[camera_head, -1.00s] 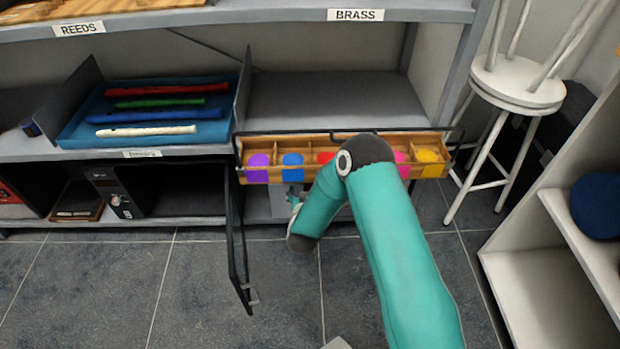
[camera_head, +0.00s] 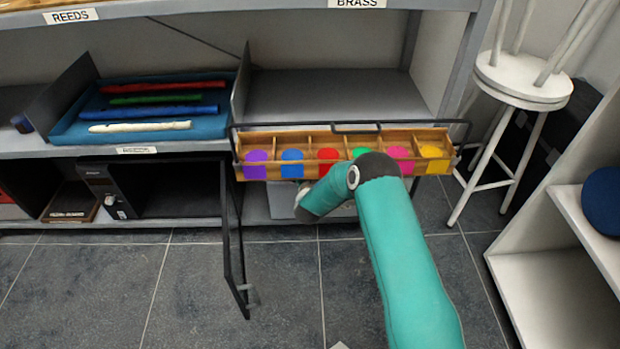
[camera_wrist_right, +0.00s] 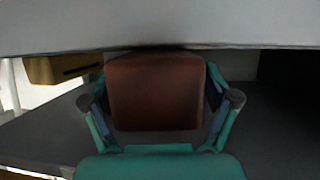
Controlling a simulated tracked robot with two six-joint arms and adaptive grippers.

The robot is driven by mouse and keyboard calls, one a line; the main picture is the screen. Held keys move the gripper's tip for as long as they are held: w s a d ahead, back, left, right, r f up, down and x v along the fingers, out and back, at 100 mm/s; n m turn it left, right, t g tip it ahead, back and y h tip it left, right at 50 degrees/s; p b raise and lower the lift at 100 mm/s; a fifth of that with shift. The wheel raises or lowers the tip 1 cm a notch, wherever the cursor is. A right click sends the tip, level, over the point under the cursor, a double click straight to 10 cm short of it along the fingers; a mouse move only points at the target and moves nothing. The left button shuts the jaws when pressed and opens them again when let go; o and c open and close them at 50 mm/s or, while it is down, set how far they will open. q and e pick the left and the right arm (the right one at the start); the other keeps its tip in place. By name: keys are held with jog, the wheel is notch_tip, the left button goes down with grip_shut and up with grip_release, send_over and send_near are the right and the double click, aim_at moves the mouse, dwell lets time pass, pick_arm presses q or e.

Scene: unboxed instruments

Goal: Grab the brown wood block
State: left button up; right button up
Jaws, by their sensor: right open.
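The brown wood block (camera_wrist_right: 155,92), reddish brown with rounded corners, fills the middle of the right wrist view. My right gripper (camera_wrist_right: 162,100) is open, with one finger on each side of the block. Whether the fingers touch it is not clear. In the head view my right arm bends down and away below the wooden compartment tray, and its gripper is hidden there. The block does not show in the head view. My left gripper is in neither view.
A wooden tray (camera_head: 340,140) with coloured fronts sticks out above my right forearm. A light grey panel (camera_wrist_right: 160,22) lies close above the block. A yellowish wooden box (camera_wrist_right: 62,68) is at its left. An open dark door (camera_head: 232,245) stands left of my arm.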

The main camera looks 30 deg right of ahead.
jog(key=c, duration=1.2)
